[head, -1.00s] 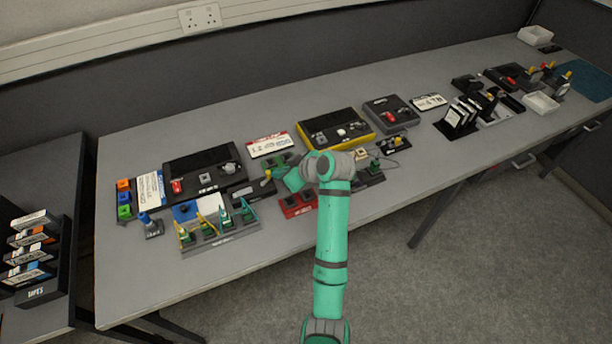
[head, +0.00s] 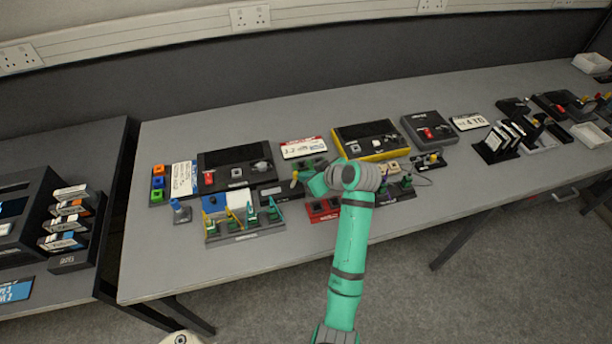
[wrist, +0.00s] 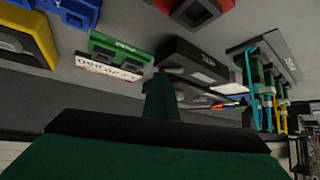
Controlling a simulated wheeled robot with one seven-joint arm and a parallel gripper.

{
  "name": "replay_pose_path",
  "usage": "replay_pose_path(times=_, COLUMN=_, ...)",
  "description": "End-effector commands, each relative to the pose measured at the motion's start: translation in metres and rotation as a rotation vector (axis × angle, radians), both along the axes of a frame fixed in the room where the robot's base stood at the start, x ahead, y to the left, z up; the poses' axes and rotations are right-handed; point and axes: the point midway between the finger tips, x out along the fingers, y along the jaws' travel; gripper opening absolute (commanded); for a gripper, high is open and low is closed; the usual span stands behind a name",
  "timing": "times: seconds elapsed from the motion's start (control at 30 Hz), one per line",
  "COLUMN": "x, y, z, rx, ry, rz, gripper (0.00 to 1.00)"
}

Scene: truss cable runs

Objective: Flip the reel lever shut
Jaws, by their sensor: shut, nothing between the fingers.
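My gripper (wrist: 160,98) shows in the wrist view as a narrow green tip, shut and empty. Its tip is beside a low black labelled unit (wrist: 196,64); whether they touch, I cannot tell. In the head view my gripper (head: 315,184) hangs low over the bench beside this black unit (head: 274,194). A small yellow piece (head: 294,179), perhaps the reel lever, stands upright at the unit's right end. My gripper and arm partly hide the area, so I cannot tell the lever's position for certain.
A grey rack with green and yellow tools (head: 245,224) stands at the front left. A red block (head: 322,209) is close to my gripper. Black panels (head: 238,160), a yellow-edged case (head: 370,140) and a grey box (head: 428,127) stand behind.

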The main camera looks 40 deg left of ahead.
Motion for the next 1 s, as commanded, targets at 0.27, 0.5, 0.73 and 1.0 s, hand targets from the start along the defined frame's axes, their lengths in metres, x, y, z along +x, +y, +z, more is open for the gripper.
replay_pose_path(times=0.27, x=0.004, y=-0.009, z=0.000, rx=0.000, ry=0.000, rz=0.001, gripper=0.00)
replay_pose_path(times=0.5, x=0.019, y=-0.040, z=0.012, rx=0.002, ry=-0.004, rz=0.009, gripper=0.00)
replay_pose_path(times=0.73, x=0.038, y=-0.072, z=0.043, rx=0.001, ry=-0.002, rz=0.004, gripper=0.00)
replay_pose_path(times=1.0, x=0.051, y=-0.096, z=0.064, rx=0.000, ry=0.000, rz=-0.001, gripper=0.00)
